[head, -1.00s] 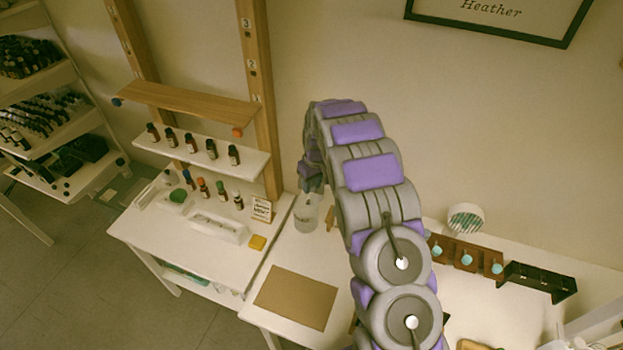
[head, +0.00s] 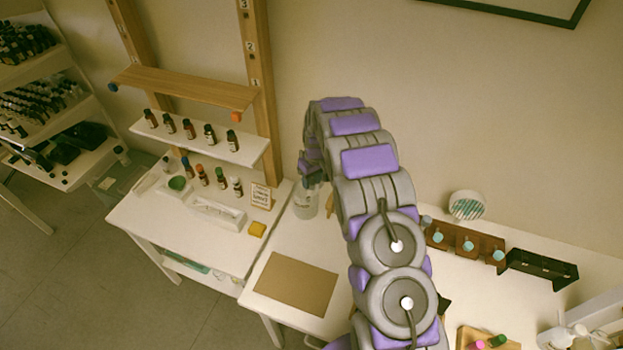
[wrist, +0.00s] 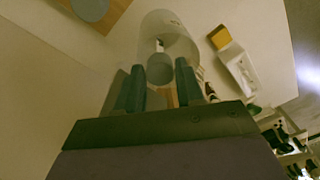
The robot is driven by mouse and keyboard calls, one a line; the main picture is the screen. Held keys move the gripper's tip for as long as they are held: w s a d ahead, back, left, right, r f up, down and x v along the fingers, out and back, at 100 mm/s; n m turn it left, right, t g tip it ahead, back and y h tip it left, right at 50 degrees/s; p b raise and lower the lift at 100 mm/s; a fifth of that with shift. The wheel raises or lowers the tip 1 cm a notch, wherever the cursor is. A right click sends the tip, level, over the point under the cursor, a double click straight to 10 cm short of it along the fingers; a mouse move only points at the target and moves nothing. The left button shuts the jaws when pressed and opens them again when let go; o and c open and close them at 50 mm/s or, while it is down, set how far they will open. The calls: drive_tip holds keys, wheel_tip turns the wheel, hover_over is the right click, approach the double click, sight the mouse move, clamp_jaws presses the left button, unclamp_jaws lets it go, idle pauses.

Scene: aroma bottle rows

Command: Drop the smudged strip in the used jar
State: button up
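A clear jar (head: 305,204) stands on the table beside the lower shelf unit, and I take it to be the used jar. My gripper (head: 313,180) is just above it, pointing down. In the wrist view the translucent jar (wrist: 178,30) lies beyond the fingertips. The two dark fingers of my gripper (wrist: 159,75) stand apart with a gap between them. A small pale piece (wrist: 160,46) shows at the jar, but I cannot tell whether it is the smudged strip. No strip is clearly seen between the fingers.
A brown mat (head: 296,283) lies in front of the jar. A yellow block (head: 257,229) and a small sign (head: 261,196) are to its left. A wooden bottle rack (head: 466,243), a black rack (head: 541,268) and a round striped container (head: 467,206) stand at the right.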

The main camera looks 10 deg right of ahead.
drive_tip(key=o, duration=0.4)
drive_tip(key=r, duration=0.5)
drive_tip(key=d+r+b, duration=0.1)
drive_tip(key=r, duration=0.5)
drive_tip(key=s+r, duration=0.1)
drive_tip(key=r, duration=0.5)
drive_tip(key=shift+d+r+b, duration=0.1)
drive_tip(key=shift+d+b, duration=0.1)
drive_tip(key=shift+b, duration=0.2)
